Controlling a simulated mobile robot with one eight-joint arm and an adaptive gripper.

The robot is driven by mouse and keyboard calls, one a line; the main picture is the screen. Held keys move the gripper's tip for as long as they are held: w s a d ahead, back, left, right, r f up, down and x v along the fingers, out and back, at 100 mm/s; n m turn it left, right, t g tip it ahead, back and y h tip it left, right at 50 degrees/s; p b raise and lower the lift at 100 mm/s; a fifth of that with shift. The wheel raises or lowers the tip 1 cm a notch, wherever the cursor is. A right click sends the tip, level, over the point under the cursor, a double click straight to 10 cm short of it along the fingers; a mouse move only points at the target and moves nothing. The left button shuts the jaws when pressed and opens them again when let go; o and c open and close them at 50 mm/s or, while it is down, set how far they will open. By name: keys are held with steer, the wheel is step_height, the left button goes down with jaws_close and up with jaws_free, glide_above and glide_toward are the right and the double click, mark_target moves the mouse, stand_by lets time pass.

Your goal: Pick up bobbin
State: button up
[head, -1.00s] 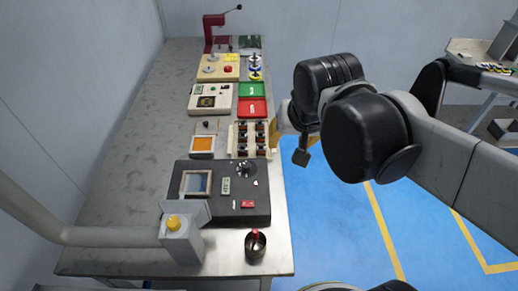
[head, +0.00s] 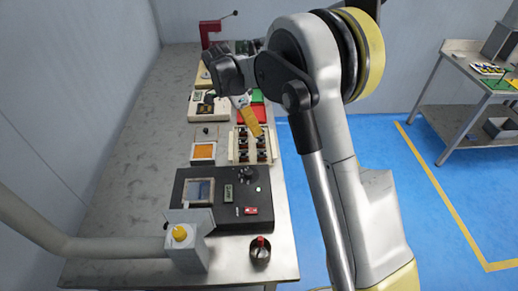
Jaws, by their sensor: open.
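A cream rack (head: 233,147) stands near the right edge of the bench and holds several small dark pieces with reddish parts in two columns. These look like bobbins (head: 243,146), but they are too small to tell for sure. My gripper (head: 257,131) points down over the back of this rack, with a yellow finger visible. It is open, and I see nothing held in it. The gap between its fingers does not show clearly, and I cannot tell whether it touches the rack.
A black station (head: 207,220) with a small screen is in front of the rack. A red tray (head: 245,117) lies behind the rack. The bench's left side is clear.

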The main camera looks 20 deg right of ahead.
steer(key=m+g, duration=0.1)
steer(key=m, duration=0.1)
glide_toward(262, 154)
steer(key=a+r, duration=0.1)
steer(key=shift+h, duration=0.3)
steer(key=b+x, duration=0.4)
steer(key=x, duration=0.6)
steer(key=shift+s+d+f, duration=0.15)
steer(key=shift+s+f, duration=0.1)
steer(key=shift+f, duration=0.1)
steer(key=c, duration=0.9)
